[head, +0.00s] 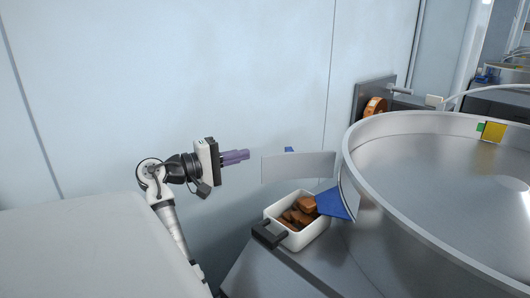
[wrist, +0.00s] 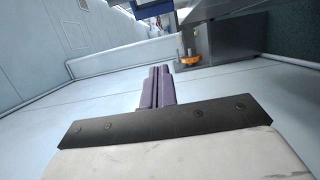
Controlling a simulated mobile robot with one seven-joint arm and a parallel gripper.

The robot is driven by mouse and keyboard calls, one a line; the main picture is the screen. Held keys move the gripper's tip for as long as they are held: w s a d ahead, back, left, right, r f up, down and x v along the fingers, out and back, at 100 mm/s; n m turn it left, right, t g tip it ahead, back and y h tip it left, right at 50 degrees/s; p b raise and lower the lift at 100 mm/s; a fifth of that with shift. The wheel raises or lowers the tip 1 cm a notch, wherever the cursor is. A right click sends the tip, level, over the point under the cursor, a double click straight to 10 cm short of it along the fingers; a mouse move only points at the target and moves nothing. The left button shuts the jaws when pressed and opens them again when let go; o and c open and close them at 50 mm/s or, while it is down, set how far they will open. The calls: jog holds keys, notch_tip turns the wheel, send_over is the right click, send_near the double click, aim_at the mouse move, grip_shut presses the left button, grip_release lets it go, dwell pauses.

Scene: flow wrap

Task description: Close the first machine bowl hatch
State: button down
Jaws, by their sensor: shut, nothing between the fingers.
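The machine bowl (head: 400,205) is a large, round, shiny metal bowl on the right in the head view. A flat pale panel (head: 298,167), which looks like the hatch, sticks out to the left of the bowl's near-left wall, swung away from it. A small blue piece shows behind its top edge. My gripper (head: 247,155) is left of the panel at about its height, with a small gap between them. Its purple fingers are shut and empty, pointing right. The shut fingers (wrist: 158,72) also show in the wrist view. The panel is not clearly seen there.
A white bin (head: 297,238) with brown pieces stands below the panel, beside a blue chute (head: 335,203). An orange round part (head: 375,107) is on the back wall side. A pale surface (head: 90,240) fills the lower left.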

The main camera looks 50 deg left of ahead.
aim_at(299, 167)
jog(key=w+d+p, duration=0.2)
jog(key=w+d, duration=0.3)
jog(key=w, duration=0.2)
jog(key=shift+w, duration=0.25)
jog(key=shift+d+p, duration=0.15)
jog(key=shift+p, duration=0.25)
